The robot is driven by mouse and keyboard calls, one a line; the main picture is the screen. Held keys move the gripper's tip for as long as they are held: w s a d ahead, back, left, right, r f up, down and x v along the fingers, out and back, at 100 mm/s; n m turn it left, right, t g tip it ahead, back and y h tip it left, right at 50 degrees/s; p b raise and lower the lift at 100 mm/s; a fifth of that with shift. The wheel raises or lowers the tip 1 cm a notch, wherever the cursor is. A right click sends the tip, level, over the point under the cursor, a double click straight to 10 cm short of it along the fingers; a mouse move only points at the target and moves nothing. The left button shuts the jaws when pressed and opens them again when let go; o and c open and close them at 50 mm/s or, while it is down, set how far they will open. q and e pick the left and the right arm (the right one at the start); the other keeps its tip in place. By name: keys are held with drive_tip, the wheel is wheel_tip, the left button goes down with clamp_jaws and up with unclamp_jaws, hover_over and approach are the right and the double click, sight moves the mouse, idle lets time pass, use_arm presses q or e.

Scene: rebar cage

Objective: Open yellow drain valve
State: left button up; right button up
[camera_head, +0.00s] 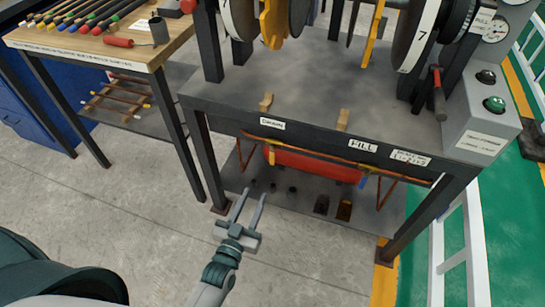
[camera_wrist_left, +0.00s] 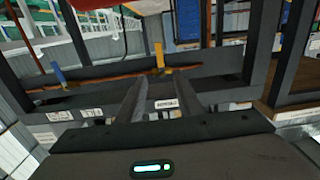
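The yellow drain valve handle (camera_head: 271,155) sits on a thin copper pipe under the front edge of the grey steel bench, near a white label (camera_head: 272,123). In the left wrist view the yellow handle (camera_wrist_left: 159,56) stands upright on the pipe, beyond the fingertips. My left gripper (camera_head: 254,193) is open and empty, in front of and below the bench edge, apart from the valve. Its two spread fingers also show in the wrist view (camera_wrist_left: 158,77). A blue handle (camera_head: 362,182) is farther right on the pipe. My right gripper is not in view.
The bench's dark legs (camera_head: 206,165) and front rail (camera_head: 310,133) frame the pipe. A red tank (camera_head: 315,165) lies behind it above a lower shelf. The floor in front is clear.

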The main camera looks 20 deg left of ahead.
sight(272, 157)
use_arm(q)
drive_tip(key=w, duration=1.7)
drive_tip(key=shift+w+d, duration=0.1)
drive_tip(key=shift+d, duration=0.15)
clamp_jaws()
